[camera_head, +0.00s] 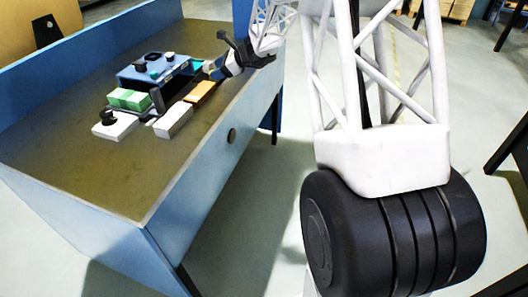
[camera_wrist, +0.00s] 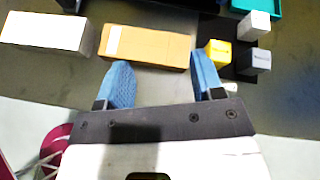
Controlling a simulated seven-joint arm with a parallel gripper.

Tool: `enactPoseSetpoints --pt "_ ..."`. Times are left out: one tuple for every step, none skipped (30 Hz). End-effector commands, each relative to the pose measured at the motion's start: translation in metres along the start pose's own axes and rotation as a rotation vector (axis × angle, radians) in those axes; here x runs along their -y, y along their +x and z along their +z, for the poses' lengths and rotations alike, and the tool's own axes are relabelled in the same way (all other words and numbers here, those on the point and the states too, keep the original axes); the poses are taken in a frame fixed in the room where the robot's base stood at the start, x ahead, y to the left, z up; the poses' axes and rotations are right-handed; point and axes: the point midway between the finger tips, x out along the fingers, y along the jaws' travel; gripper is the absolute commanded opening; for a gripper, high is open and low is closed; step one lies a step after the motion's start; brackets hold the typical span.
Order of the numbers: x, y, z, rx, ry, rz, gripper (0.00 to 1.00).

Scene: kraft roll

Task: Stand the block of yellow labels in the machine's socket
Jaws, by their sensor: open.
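The block of yellow labels (camera_wrist: 217,52) appears in the wrist view as a small yellow block on a black holder (camera_wrist: 243,44), right of my right fingertip. A white block (camera_wrist: 254,25) and a grey block (camera_wrist: 256,61) sit at the same holder. My gripper (camera_wrist: 159,60) is open with blue fingers, and nothing is held between them. In the head view my gripper (camera_head: 214,69) is low over the far right part of the bench. The blue machine (camera_head: 155,72) stands left of it. I cannot make out its socket.
A tan box (camera_wrist: 150,46) lies just beyond my fingertips, with a white box (camera_wrist: 45,32) left of it. The bench's near part (camera_head: 120,180) is clear.

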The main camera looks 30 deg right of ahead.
Motion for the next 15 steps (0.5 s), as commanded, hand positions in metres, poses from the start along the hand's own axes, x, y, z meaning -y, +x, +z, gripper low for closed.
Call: enactPoseSetpoints --pt "-0.014 -0.007 0.013 -0.015 -0.052 0.020 0.61" --pt "-0.024 -0.010 0.019 -0.026 -0.083 0.034 0.61" --pt "-0.035 -0.015 0.026 -0.041 -0.127 0.053 0.61" --pt "-0.044 -0.019 0.031 -0.051 -0.157 0.067 0.61" --pt "-0.053 -0.022 0.036 -0.062 -0.191 0.081 0.61" --pt "-0.066 -0.027 0.043 -0.076 -0.233 0.101 0.61" --pt "-0.074 -0.031 0.048 -0.086 -0.267 0.115 0.61" --pt "-0.083 -0.035 0.052 -0.096 -0.298 0.129 0.61" --pt "-0.095 -0.041 0.057 -0.110 -0.341 0.147 0.61" --pt "-0.104 -0.045 0.061 -0.119 -0.373 0.162 0.61" --pt "-0.114 -0.049 0.065 -0.130 -0.405 0.176 0.61" --pt "-0.125 -0.054 0.070 -0.143 -0.449 0.196 0.61" --pt "-0.134 -0.059 0.073 -0.152 -0.481 0.210 0.61" --pt "-0.143 -0.063 0.076 -0.161 -0.514 0.224 0.61" --pt "-0.155 -0.069 0.080 -0.174 -0.555 0.243 0.61"
